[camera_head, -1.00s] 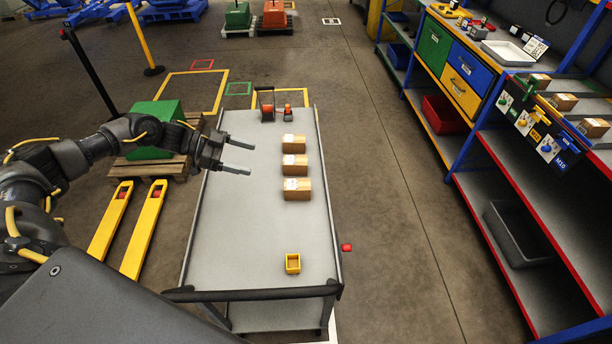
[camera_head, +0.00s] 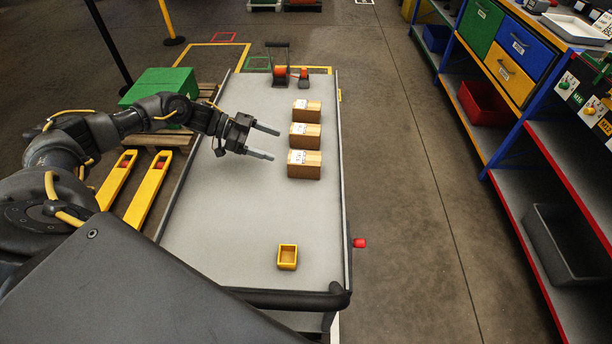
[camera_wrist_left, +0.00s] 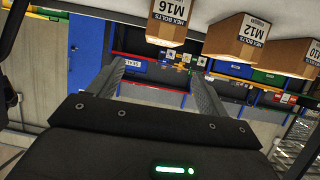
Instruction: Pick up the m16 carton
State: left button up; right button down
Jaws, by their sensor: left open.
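The M16 carton (camera_head: 304,165) appears to be the nearest of three brown cartons in a row on the grey cart top (camera_head: 215,215). In the left wrist view the M16 carton (camera_wrist_left: 165,30) is at the top, its label readable and its upper part cut off by the frame. My left gripper (camera_head: 268,144) is open and empty, just left of the row, its fingers pointing right toward the cartons and apart from them. Its two fingers also show in the left wrist view (camera_wrist_left: 157,70). My right gripper is not in view.
The M12 carton (camera_head: 305,136) and the M10 carton (camera_head: 306,111) stand behind it in the row. An orange-and-black item (camera_head: 280,73) is at the cart's far end. A small yellow bin (camera_head: 287,257) sits near the front. Shelving (camera_head: 560,200) stands right, across clear floor.

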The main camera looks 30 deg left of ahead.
aim_at(300, 157)
pick_arm(q)
notch_tip(300, 157, down, 2)
jog(key=shift+w+f+b, duration=0.1)
jog(key=shift+f+b, duration=0.1)
jog(key=shift+b, duration=0.35)
jog(key=shift+w+d, duration=0.1)
jog(key=shift+d, duration=0.3)
jog(key=p+x, duration=0.1)
jog(key=x, duration=0.4)
jog(key=shift+a+f+p, duration=0.1)
jog(key=shift+p, duration=0.2)
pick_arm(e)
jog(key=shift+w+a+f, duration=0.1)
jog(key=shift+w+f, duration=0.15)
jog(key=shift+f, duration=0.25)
pick_arm(q)
jog(key=shift+w+d, duration=0.1)
jog(key=shift+d, duration=0.15)
jog(key=p+x, duration=0.2)
jog(key=x, duration=0.1)
jog(key=shift+w+d, duration=0.15)
jog(key=shift+d, duration=0.25)
jog(key=shift+w+d+f, duration=0.2)
jog(key=shift+d, duration=0.2)
jog(key=c, duration=1.3)
jog(key=shift+c, duration=0.7)
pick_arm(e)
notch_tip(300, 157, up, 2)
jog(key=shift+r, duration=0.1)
